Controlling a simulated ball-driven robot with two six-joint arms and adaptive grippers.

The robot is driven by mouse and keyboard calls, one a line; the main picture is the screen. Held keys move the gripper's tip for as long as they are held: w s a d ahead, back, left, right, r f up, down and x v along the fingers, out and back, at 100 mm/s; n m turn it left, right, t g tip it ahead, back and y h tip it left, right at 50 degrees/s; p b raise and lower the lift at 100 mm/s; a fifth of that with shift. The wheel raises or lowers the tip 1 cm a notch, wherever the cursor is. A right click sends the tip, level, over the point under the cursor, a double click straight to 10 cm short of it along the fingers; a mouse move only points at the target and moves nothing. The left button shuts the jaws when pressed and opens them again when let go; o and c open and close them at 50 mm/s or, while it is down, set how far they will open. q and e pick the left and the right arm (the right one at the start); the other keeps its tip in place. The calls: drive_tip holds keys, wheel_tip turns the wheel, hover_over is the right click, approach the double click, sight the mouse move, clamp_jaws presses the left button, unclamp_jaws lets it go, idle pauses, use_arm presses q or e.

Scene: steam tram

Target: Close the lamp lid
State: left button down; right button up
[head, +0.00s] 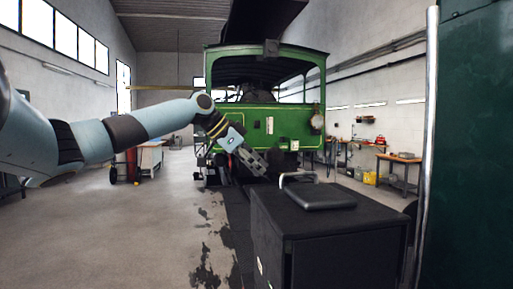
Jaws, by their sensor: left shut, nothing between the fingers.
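My left gripper (257,166) reaches in from the left, with its fingers shut and empty. In the picture its tips are just left of a pale curved handle (283,180) beside a flat dark lid-like piece (322,196). This piece lies on top of a black box (345,238) in the foreground. I cannot tell whether the gripper touches the handle, or how far the lid-like piece is open. A round lamp (317,122) shows on the right side of the green tram (265,125). My right gripper is out of view.
A dark green panel (475,150) with a pale upright pole (428,130) closes off the right side. A workbench (402,160) stands at the back right. The concrete floor at left (130,230) is clear.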

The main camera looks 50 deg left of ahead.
use_arm(q)
drive_tip(key=shift+w+a+f, duration=0.1)
drive_tip(key=shift+a+f, duration=0.1)
drive_tip(key=shift+f, duration=1.45)
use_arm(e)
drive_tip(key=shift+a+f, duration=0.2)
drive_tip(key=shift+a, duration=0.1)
use_arm(q)
drive_tip(key=shift+f, duration=0.1)
wheel_tip(320, 180, up, 10)
drive_tip(key=shift+r, duration=0.25)
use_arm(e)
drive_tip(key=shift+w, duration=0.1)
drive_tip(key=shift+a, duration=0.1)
